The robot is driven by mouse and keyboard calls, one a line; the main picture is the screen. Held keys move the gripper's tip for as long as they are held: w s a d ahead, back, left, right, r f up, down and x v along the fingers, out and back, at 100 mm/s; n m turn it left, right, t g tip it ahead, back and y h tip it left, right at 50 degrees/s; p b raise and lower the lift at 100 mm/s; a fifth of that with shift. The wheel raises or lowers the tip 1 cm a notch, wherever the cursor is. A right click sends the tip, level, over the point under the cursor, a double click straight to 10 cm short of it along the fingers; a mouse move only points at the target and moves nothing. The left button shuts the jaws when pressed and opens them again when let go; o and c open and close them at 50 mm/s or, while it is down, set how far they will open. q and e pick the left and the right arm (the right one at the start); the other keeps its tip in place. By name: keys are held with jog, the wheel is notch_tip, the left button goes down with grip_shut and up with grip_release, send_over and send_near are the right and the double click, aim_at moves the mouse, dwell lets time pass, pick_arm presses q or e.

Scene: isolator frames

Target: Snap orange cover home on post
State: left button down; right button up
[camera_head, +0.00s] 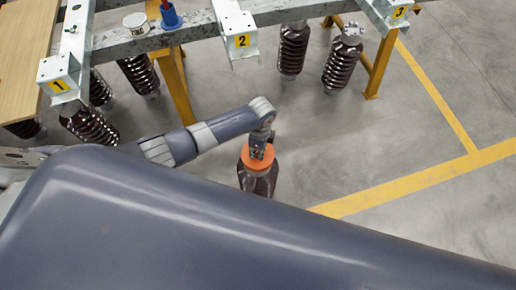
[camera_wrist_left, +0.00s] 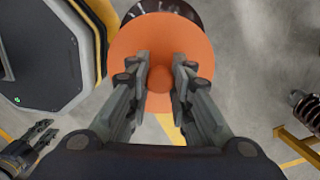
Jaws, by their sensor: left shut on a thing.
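The orange cover (camera_head: 258,160) is a round disc at the top of a dark brown ribbed post (camera_head: 258,183) standing on the floor. My left gripper (camera_head: 258,148) comes down on the cover from above. In the left wrist view the left gripper (camera_wrist_left: 162,78) is shut on the small knob at the middle of the orange cover (camera_wrist_left: 195,45). A dark ribbed edge of the post (camera_wrist_left: 185,8) shows beyond the cover. I cannot tell whether the cover sits fully down. My right gripper (camera_wrist_left: 45,132) shows at the lower left of that view, its fingers apart and empty.
A steel frame (camera_head: 190,38) with yellow tags 1, 2 and 3 stands at the back, with several brown insulators (camera_head: 292,50) below it. A white tub (camera_head: 136,24) and a blue cup (camera_head: 171,17) are on the frame. Floor right of the post is clear, with yellow lines (camera_head: 420,181).

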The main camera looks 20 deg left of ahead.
pick_arm(q)
jog(key=shift+f+b, duration=0.9)
jog(key=shift+f, duration=0.4)
jog(key=c, duration=1.3)
grip_release()
jog(key=shift+c, duration=0.2)
jog(key=r, duration=1.2)
jog(key=shift+w+d, duration=0.15)
jog(key=shift+d, duration=0.05)
